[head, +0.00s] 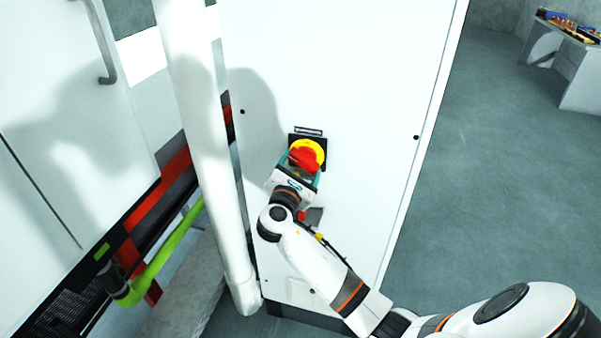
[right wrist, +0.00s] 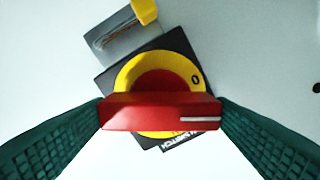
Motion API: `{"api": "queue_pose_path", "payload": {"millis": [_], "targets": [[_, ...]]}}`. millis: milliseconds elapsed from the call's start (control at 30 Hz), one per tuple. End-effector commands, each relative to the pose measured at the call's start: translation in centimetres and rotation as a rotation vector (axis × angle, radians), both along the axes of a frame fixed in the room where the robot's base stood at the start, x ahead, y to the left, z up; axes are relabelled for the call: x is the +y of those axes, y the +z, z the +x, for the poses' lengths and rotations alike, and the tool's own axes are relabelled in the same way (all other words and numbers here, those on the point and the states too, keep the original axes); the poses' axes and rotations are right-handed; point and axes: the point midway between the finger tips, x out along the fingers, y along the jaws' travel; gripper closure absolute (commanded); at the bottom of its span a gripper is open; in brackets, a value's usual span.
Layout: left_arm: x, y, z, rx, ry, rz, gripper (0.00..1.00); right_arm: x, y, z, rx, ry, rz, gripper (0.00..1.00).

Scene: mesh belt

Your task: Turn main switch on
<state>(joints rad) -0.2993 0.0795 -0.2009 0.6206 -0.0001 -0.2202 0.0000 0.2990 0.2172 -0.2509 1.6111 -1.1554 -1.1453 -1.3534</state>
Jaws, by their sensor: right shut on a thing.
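The main switch has a red handle (head: 304,158) on a yellow round plate (head: 314,147) with a dark square backing, mounted on a white cabinet panel. In the right wrist view the red handle (right wrist: 160,112) lies level across the picture, with a white line at its right end. The yellow plate (right wrist: 185,68) shows a "0" at its upper right. My right gripper (head: 304,166) is shut on the red handle, with one green ribbed finger at each end of it. The lower part of the plate is partly hidden by the handle. My left gripper is not in view.
The white cabinet panel (head: 350,60) is flat around the switch. A thick white pipe (head: 205,130) stands to its left, beside a green pipe (head: 165,257) and a red-black frame. A table (head: 580,80) with small items stands far right. Open floor (head: 480,180) lies right of the cabinet.

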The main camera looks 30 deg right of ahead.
Motion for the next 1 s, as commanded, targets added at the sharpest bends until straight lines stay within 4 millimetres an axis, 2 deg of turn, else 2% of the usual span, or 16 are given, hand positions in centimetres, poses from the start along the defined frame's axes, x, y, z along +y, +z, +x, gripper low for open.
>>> {"api": "queue_pose_path", "payload": {"millis": [33, 1000], "targets": [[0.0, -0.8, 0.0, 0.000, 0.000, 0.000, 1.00, 0.0, -0.4, 0.0, -0.036, -0.002, 0.032, 0.46], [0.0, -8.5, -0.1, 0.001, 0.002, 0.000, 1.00, 0.0, -0.4, 0.0, -0.690, -0.003, 0.592, 0.46]]}}
